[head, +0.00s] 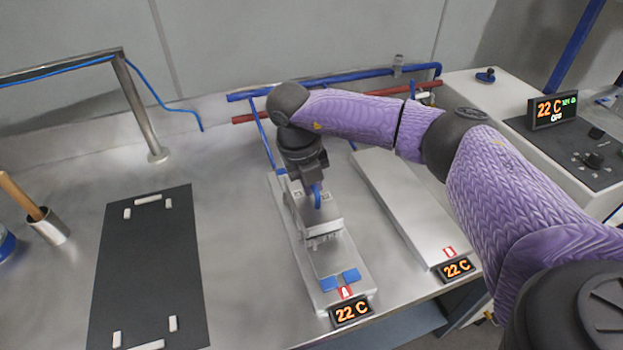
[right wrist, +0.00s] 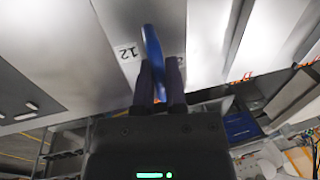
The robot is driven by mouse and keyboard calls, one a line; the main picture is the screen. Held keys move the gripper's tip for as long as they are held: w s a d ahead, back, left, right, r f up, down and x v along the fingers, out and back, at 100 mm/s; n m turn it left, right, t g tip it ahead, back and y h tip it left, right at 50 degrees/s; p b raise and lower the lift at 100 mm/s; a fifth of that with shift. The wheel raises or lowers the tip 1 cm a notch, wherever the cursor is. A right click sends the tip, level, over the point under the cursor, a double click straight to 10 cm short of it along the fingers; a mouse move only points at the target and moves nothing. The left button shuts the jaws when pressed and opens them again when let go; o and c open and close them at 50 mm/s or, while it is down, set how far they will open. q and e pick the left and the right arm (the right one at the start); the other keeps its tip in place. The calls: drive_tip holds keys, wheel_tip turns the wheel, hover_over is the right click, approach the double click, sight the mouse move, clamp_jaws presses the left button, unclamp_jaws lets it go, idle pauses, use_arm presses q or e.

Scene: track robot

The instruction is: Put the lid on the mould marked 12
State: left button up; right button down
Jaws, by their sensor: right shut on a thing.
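My right gripper (head: 314,182) is shut on the blue handle (head: 318,197) of a metal lid (head: 328,217). The handle also stands between the dark fingers in the right wrist view (right wrist: 152,45). In that view a white label reading 12 (right wrist: 128,52) lies beside the handle on a metal surface. The lid is over the long metal plate at station A (head: 357,293), above the mould (head: 322,240), which shows only in part below it. I cannot tell whether the lid touches the mould. My left gripper is not in view.
A second bare plate (head: 405,205) lies to the right. A black mat (head: 150,265) with small white blocks lies left. A control box (head: 552,108) stands at the right.

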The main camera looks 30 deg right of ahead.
drive_tip(key=shift+f, duration=0.2)
idle(0.4)
drive_tip(key=c, duration=0.6)
unclamp_jaws()
